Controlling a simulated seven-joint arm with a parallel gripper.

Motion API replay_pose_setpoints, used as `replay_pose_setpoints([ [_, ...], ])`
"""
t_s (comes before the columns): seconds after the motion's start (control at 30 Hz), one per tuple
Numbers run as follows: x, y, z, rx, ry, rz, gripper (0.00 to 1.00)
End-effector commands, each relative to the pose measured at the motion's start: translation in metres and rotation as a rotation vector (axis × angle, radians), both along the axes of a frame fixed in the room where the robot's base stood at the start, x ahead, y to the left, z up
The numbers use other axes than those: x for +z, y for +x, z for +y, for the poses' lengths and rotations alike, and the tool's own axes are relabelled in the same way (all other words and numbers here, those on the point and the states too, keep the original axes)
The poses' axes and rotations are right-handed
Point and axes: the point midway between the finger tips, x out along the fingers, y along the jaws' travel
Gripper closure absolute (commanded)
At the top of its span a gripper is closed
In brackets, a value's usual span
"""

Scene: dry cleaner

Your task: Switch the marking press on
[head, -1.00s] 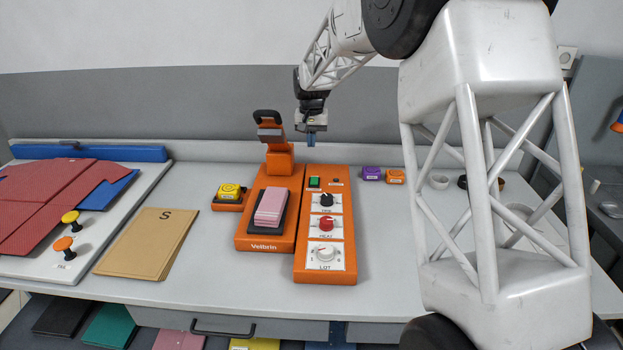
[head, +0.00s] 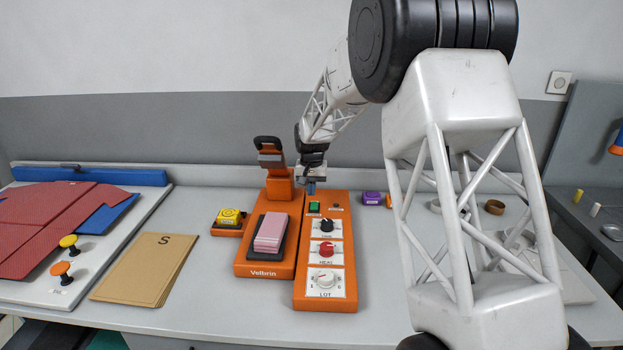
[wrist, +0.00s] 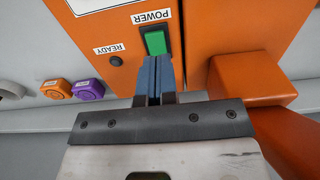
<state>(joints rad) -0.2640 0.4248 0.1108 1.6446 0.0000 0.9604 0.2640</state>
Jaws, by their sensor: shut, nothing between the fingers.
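The marking press is orange, with a stamping unit (head: 268,265) on the left and a control box (head: 325,298) on the right. The green power switch (head: 314,207) is at the far end of the control box; in the wrist view the green rocker (wrist: 155,42) sits under the POWER label. My gripper (head: 311,189) is shut and empty, pointing down at the far end of the box. In the wrist view its blue fingertips (wrist: 154,66) are right at the switch's near edge; I cannot tell whether they touch it. The small READY lamp (wrist: 116,61) looks dark.
A pink stack (head: 270,232) lies on the press bed. The press's upright (wrist: 252,78) is close beside my fingers. Purple (head: 371,198) and orange blocks stand to the right.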

Motion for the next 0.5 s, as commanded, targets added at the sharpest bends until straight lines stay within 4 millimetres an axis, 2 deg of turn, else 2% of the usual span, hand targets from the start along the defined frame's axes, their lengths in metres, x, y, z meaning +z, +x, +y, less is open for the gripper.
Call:
replay_pose_setpoints([
  [0.1,-0.020,-0.001,0.000,0.000,-0.001,0.003,1.00],
  [0.2,-0.032,0.000,0.000,0.000,-0.001,0.002,1.00],
  [0.5,-0.054,0.000,0.000,0.000,-0.001,0.002,1.00],
])
